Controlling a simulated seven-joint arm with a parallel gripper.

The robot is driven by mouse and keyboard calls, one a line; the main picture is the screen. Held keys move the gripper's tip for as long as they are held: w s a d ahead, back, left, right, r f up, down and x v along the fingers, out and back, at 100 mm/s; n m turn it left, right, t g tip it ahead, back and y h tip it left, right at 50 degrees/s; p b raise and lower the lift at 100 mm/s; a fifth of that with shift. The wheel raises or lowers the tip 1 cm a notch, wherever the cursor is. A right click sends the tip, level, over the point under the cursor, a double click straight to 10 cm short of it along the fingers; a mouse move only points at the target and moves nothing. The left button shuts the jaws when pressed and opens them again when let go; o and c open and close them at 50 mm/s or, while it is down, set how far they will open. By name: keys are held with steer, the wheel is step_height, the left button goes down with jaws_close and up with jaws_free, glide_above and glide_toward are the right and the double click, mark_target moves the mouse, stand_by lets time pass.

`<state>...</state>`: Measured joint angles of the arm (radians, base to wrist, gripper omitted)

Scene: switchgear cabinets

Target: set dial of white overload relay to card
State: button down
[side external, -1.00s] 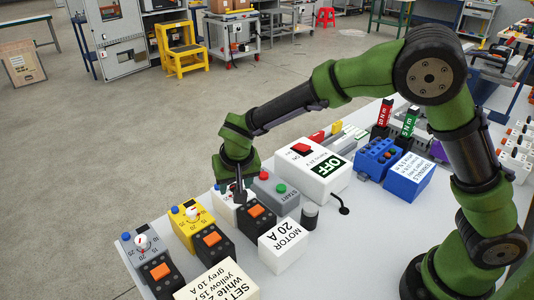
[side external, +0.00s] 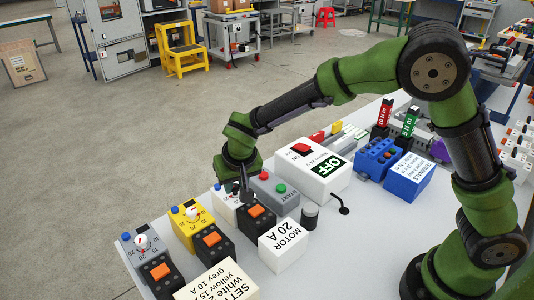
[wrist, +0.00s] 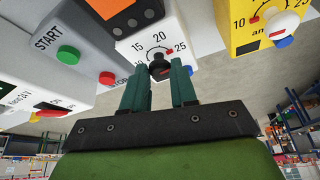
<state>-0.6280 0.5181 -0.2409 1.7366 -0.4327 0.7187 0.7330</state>
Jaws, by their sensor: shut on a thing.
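The white overload relay (wrist: 140,28) shows in the wrist view with scale marks 15, 20 and 25. Its dial (wrist: 159,69) is a dark round knob. In the side view the white relay (side external: 221,203) is partly hidden behind my gripper (side external: 246,194). The setting card (side external: 218,284) stands at the front edge, cut off; "white 2", "yellow 15" and "grey 10 A" can be read.
A yellow relay (side external: 187,222) and a grey relay (side external: 138,243) stand to the left. Black blocks with orange tops (side external: 212,239) sit in front.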

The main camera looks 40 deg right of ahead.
steer(key=n, duration=0.1)
steer(key=n+y, duration=0.1)
steer(key=n, duration=0.1)
steer(key=n+y, duration=0.1)
steer(key=n, duration=0.1)
steer(key=shift+d, duration=0.3)
steer(key=n+y, duration=0.1)
steer(key=n, duration=0.1)
steer(key=n+y, duration=0.1)
steer(key=n, duration=0.2)
steer(key=shift+d+n+g, duration=0.15)
steer(key=shift+n+g, duration=0.15)
steer(key=shift+g, duration=0.1)
steer(key=c, duration=0.9)
jaws_free()
steer(key=v, duration=1.7)
steer(key=shift+w, duration=0.1)
